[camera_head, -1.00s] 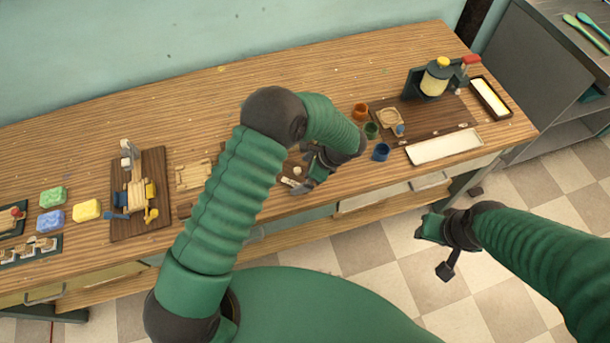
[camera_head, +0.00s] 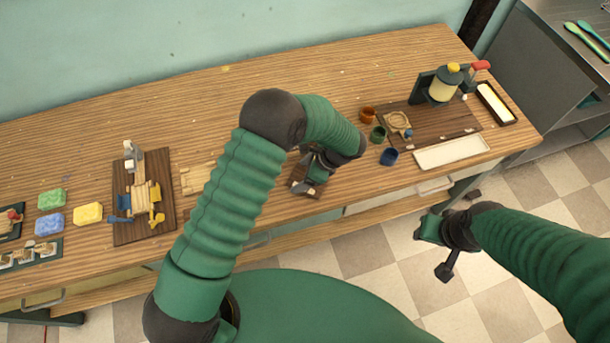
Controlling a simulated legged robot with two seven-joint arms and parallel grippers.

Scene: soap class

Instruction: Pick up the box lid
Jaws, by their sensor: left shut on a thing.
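My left gripper (camera_head: 310,176) is at the front part of the wooden table, beside the cups. It is shut on a small dark brown piece (camera_head: 304,190), which I take for the box lid. The gripper and forearm hide much of this piece, and I cannot tell whether it is clear of the table. My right gripper (camera_head: 438,250) hangs over the floor in front of the table, with its fingers apart and empty.
Orange, green and blue cups (camera_head: 389,157) stand just right of my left gripper. A dark board (camera_head: 452,125) with a press (camera_head: 439,90) and a white tray (camera_head: 452,152) lie further right. At left are soap bars (camera_head: 88,213) and another board (camera_head: 128,232). The table's back is clear.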

